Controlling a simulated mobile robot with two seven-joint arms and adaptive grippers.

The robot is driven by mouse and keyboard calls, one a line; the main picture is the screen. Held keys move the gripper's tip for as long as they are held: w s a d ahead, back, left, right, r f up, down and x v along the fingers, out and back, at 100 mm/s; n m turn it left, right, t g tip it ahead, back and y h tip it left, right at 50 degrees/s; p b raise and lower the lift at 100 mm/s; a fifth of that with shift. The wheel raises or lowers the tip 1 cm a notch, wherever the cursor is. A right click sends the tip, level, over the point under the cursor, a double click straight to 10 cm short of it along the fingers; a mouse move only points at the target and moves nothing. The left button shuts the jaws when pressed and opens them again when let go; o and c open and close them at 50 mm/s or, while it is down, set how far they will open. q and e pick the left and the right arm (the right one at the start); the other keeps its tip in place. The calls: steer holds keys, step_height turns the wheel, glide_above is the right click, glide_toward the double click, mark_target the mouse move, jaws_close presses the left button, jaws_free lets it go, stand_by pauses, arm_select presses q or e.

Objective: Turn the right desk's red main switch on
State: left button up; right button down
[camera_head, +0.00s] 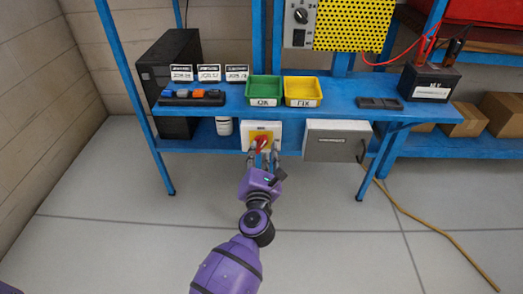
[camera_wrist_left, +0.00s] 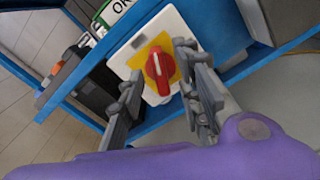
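The red main switch (camera_head: 261,143) is a red rotary knob on a yellow square plate, on a white box (camera_head: 249,127) under the front of the blue desk. It also shows in the left wrist view (camera_wrist_left: 158,72), its long grip running nearly up and down there, with a small white mark on it. My left gripper (camera_head: 262,156) is in front of the switch, its fingers open. In the left wrist view my left gripper (camera_wrist_left: 158,65) has one finger on each side of the knob, with gaps visible. I cannot tell whether a finger touches it. My right gripper is not in view.
A grey box with a handle (camera_head: 336,142) hangs right of the switch. Green (camera_head: 264,89) and yellow (camera_head: 302,91) trays stand on the desk top (camera_head: 345,107) above. A black case (camera_head: 168,75) stands at left. A yellow cable (camera_head: 437,230) lies on the floor at right.

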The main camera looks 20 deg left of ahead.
arm_select(q)
steer(key=shift+w+a, duration=0.2)
steer(key=shift+w, duration=0.45)
steer(key=c, duration=0.8)
jaws_close()
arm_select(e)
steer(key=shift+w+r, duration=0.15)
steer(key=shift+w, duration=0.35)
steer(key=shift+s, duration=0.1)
